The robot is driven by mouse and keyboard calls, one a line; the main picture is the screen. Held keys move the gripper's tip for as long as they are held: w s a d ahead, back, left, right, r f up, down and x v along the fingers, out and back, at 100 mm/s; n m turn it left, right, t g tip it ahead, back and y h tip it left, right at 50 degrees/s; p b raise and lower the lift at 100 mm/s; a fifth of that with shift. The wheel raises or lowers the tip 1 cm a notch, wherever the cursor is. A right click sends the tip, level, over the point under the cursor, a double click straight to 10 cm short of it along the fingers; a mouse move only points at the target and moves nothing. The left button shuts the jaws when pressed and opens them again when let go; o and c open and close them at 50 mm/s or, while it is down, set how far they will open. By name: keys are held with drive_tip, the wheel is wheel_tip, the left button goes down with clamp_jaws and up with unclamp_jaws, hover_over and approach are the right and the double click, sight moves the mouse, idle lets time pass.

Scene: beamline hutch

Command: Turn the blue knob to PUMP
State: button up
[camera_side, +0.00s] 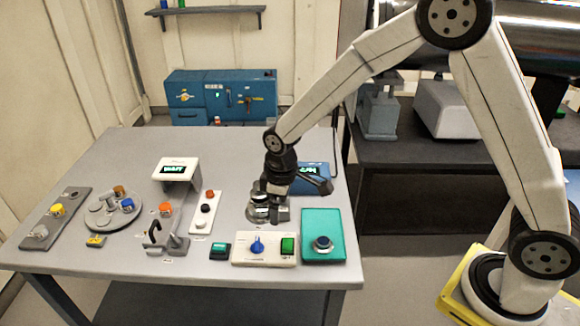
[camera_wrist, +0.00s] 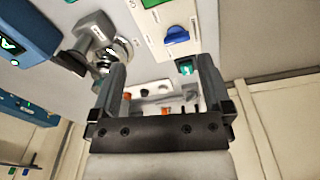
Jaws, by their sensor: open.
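The blue knob (camera_side: 257,246) sits on a cream panel (camera_side: 240,262) near the table's front edge. In the wrist view the knob (camera_wrist: 177,36) is at the top, beyond my fingers and apart from them. Its labels are too small to read, so I cannot tell which position it points to. My gripper (camera_side: 268,208) is above the table, behind the cream panel in the side view. In the wrist view my gripper (camera_wrist: 160,88) has its fingers wide apart with nothing held between them.
A green button (camera_side: 288,246) shares the panel. A teal box (camera_side: 322,250) with a dark round knob is to its right, a small green-topped box (camera_side: 219,251) to its left. A metal fitting (camera_wrist: 103,50) stands close to my left finger. A display stand (camera_side: 180,168) is further left.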

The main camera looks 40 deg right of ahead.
sight(256, 243)
drive_tip(key=w+a+f, duration=0.1)
drive_tip(key=w+a+f+n, duration=0.1)
drive_tip(key=a, duration=0.1)
drive_tip(key=w+a+f+n, duration=0.1)
drive_tip(key=shift+w+a+f+g, duration=0.3)
drive_tip(key=shift+a+f+g, duration=0.1)
drive_tip(key=shift+f, duration=0.1)
drive_tip(key=shift+f, duration=3.75)
drive_tip(key=c, duration=1.2)
drive_tip(key=shift+c, duration=0.2)
